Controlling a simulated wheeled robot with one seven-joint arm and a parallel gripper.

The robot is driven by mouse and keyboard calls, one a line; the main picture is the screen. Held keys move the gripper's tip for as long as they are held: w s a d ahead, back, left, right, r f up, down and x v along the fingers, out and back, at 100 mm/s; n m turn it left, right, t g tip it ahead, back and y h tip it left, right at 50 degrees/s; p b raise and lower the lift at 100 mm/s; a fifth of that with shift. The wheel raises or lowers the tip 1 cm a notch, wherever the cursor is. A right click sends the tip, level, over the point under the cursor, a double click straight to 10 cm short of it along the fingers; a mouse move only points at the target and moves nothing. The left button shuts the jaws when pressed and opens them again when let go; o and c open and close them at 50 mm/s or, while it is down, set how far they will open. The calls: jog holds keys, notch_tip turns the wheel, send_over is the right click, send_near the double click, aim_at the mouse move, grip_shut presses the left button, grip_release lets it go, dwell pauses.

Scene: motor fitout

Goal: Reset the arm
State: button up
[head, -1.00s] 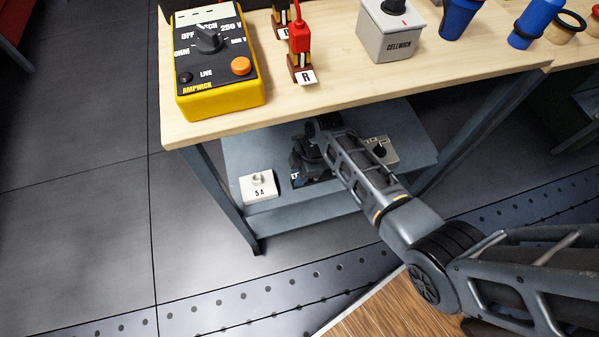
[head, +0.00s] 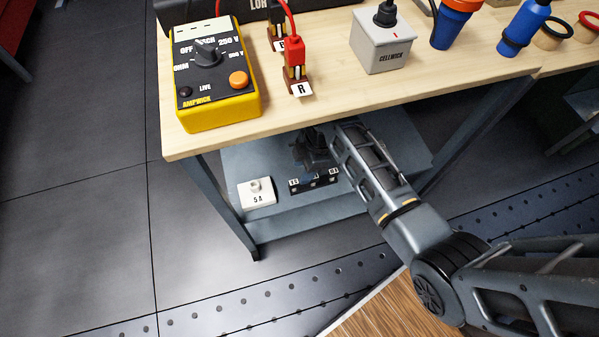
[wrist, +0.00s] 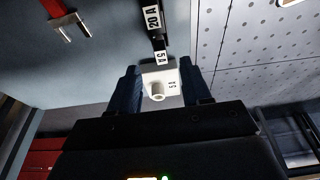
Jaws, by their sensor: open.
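My gripper (wrist: 160,70) is open, its two dark blue fingers spread apart in the wrist view. In the head view my gripper (head: 312,148) is in shade under the tabletop, above the lower shelf (head: 290,212). A white block marked 5 A (head: 257,192) sits on the shelf, left of my gripper. It shows between the fingers in the wrist view (wrist: 172,86), with no visible contact. A black holder with white labels (head: 314,180) lies on the shelf below my gripper. The wrist view shows its labels, 20 A and 5 A (wrist: 155,35).
The wooden tabletop (head: 340,95) overhangs the shelf. It carries a yellow meter (head: 213,75), red plug (head: 294,62) and grey Cellwick box (head: 382,42). Table legs (head: 222,200) flank the shelf. A red item with metal prongs (wrist: 68,20) is in the wrist view. Floor at left is clear.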

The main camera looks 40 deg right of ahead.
jog(key=shift+d+r, duration=0.15)
jog(key=shift+r, duration=0.4)
jog(key=shift+s, duration=0.15)
jog(key=s+a+r+m+t+h+p, duration=0.1)
jog(key=s+a+r+m+t, duration=0.2)
jog(key=s, duration=0.6)
jog(key=s+a+m+t+h+p, duration=0.1)
jog(key=s+m+t, duration=0.3)
jog(key=s, duration=0.5)
jog(key=s+r+m+t+p, duration=0.1)
jog(key=s+r+m+t, duration=0.2)
jog(key=s+r, duration=0.4)
jog(key=s+d+r+m+t+h, duration=0.1)
jog(key=s+r+m+t, duration=0.2)
jog(key=r, duration=1.9)
jog(key=s+m, duration=0.1)
jog(key=s, duration=0.3)
jog(key=shift+r+t+p, duration=0.3)
jog(key=shift+r+p, duration=0.05)
